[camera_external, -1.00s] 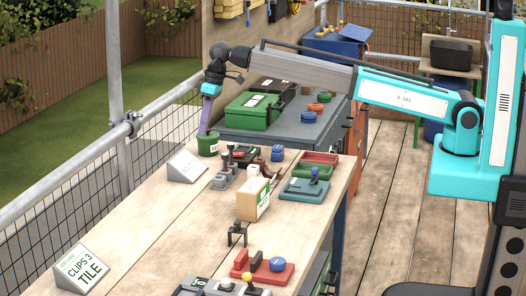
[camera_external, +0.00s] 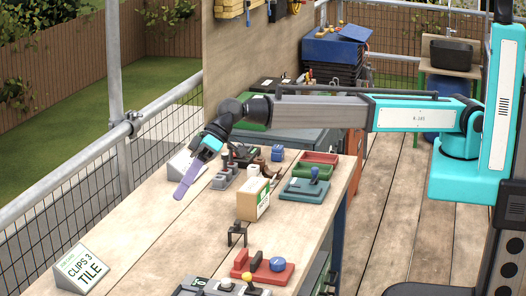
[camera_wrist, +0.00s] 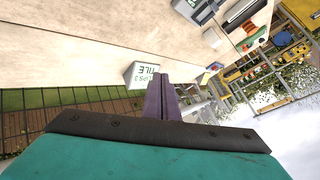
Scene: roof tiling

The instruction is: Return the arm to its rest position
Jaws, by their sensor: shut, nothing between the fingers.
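My arm reaches from the right over the wooden bench (camera_external: 150,225), its forearm roughly level in the external view. My gripper (camera_external: 180,193) has purple fingers, shut and empty, pointing down and to the left. It is over the bench's left part, in front of a white wedge-shaped sign (camera_external: 178,163) that it partly covers. I cannot tell the gripper's exact height above the bench.
A cardboard box (camera_external: 253,199), a grey fixture with pegs (camera_external: 224,178), a teal tray (camera_external: 305,190) and a red base with a blue knob (camera_external: 262,270) stand on the bench. The CLIPS 3 TILE sign (camera_external: 82,267) is front left. A scaffold rail (camera_external: 60,160) runs along the left.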

